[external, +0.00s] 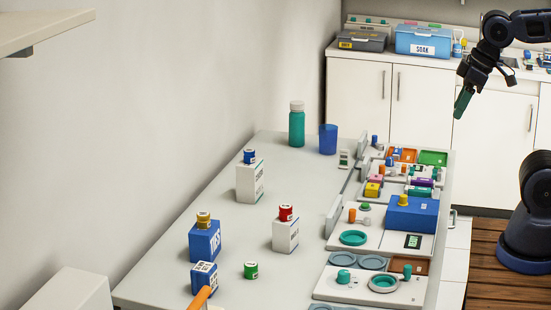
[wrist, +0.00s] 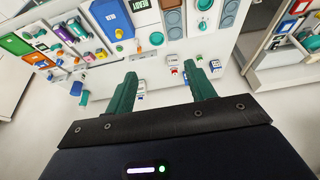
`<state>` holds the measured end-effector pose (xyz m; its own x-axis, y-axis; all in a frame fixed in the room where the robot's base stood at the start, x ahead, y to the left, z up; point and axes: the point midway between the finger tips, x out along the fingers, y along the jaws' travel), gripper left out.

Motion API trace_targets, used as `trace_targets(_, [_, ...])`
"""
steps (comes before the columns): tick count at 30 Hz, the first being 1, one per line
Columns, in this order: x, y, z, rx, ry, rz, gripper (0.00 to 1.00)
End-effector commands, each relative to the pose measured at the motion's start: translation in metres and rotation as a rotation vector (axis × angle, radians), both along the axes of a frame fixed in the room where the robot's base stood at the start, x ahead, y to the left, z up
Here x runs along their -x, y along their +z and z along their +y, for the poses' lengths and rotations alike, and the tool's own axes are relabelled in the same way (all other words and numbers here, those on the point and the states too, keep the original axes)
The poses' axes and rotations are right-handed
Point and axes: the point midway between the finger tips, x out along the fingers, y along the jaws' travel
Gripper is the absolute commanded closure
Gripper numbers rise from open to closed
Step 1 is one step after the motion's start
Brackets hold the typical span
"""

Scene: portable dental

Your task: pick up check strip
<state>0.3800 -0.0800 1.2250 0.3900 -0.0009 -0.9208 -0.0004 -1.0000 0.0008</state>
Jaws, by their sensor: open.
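No item in view is clearly marked as the check strip, so I cannot tell which one it is. A small dark card with pale green marks (external: 413,241) lies on a white tray near the blue box (external: 411,214). A small white piece with a dark panel (external: 344,158) stands near the far end of the counter. My gripper (external: 464,102) is raised beyond the counter's far right, clear of everything on it. In the wrist view its green fingers (wrist: 160,72) are spread apart with nothing between them.
A green bottle (external: 297,125) and blue cup (external: 328,139) stand at the counter's far end. White and blue boxes (external: 205,241) stand on the left. Trays with many small parts crowd the right side. Bins (external: 423,40) sit on the back counter.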

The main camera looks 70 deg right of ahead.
Motion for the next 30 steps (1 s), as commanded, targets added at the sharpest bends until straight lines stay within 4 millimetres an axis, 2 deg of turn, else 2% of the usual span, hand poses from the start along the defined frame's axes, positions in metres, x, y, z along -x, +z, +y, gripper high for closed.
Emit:
trace_targets(5, [-0.017, 0.007, -0.006, -0.021, -0.042, 0.015, 0.45])
trace_targets(14, [-0.088, 0.025, -0.039, -0.102, -0.230, 0.069, 0.45])
trace_targets(22, [-0.156, 0.028, -0.083, -0.167, -0.410, 0.113, 0.45])
trace_targets(30, [-0.220, 0.015, -0.140, -0.222, -0.598, 0.154, 0.45])
